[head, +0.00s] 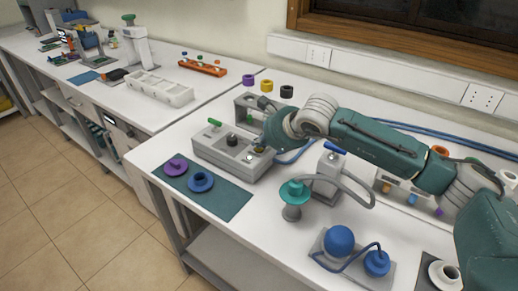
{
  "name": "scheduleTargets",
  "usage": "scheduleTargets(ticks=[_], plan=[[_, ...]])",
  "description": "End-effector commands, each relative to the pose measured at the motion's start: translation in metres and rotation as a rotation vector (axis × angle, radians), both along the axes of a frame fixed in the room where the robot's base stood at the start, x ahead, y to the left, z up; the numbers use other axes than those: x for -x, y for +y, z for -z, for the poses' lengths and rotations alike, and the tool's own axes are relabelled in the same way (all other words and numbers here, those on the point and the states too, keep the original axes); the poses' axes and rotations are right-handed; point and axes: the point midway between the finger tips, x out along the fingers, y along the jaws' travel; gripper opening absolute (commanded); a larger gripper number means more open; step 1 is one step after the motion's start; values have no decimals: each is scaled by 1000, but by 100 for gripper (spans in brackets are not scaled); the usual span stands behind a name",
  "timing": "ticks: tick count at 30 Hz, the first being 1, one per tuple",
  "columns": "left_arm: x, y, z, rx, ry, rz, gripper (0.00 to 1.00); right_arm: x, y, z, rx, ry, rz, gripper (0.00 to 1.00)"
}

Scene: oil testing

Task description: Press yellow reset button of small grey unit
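The small grey unit (226,151) is a low grey box on the near white table, with a green-handled lever and a black knob on its top. My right arm reaches in from the right, and its gripper (258,152) is over the right end of the unit's top. Small buttons show there beside the gripper, with a yellowish spot (259,149) close to the fingers. The fingers are too small and covered to tell whether they touch a button, or are open or shut. My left gripper is not in view.
A dark green mat (225,203) with a purple disc (176,166) and a blue disc (200,181) lies in front of the unit. A teal-topped piece (294,192) and blue spheres (339,240) stand to the right. Behind is a taller grey block (246,103).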

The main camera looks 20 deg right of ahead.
Motion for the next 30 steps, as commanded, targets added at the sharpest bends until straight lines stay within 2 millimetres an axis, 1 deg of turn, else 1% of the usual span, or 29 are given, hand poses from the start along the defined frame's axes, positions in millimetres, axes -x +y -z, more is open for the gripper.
scheduleTargets(ticks=[8, 17, 30], plan=[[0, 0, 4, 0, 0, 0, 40, 0, 0, 4, 0, 2, -1, 0], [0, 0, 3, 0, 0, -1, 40, 1, 0, 3, 0, 2, -1, 0], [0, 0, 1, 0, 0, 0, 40, 0, 1, -13, 0, 2, -1, 0]])
